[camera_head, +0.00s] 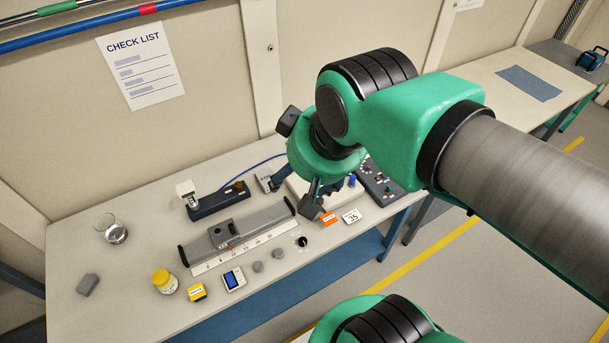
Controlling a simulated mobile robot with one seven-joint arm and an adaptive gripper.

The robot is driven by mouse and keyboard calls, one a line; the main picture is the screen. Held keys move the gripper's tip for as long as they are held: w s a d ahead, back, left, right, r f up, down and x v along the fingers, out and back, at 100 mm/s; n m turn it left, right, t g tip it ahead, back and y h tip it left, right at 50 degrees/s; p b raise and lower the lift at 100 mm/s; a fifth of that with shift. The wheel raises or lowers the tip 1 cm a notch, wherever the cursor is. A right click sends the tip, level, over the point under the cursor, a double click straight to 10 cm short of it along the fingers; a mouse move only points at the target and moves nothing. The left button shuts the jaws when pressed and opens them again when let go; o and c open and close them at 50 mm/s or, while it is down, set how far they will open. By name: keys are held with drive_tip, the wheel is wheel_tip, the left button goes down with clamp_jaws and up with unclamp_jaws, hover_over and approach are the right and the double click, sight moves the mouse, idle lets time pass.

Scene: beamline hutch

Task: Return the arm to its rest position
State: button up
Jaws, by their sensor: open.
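My arm, green with black joints and a grey link, reaches in from the right over the bench. The wrist and upper arm hide part of the bench's back right area. Another green and black part of my arm shows at the bottom edge.
Another table (490,72) stands at the back right. Open floor lies right of the bench.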

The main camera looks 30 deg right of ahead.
drive_tip(key=shift+s+d+f, duration=0.2)
drive_tip(key=shift+s+f, duration=0.1)
drive_tip(key=shift+s, duration=0.15)
wheel_tip(320, 180, down, 8)
drive_tip(key=b, duration=0.8)
drive_tip(key=shift+r, duration=0.15)
drive_tip(key=shift+o, duration=1.1)
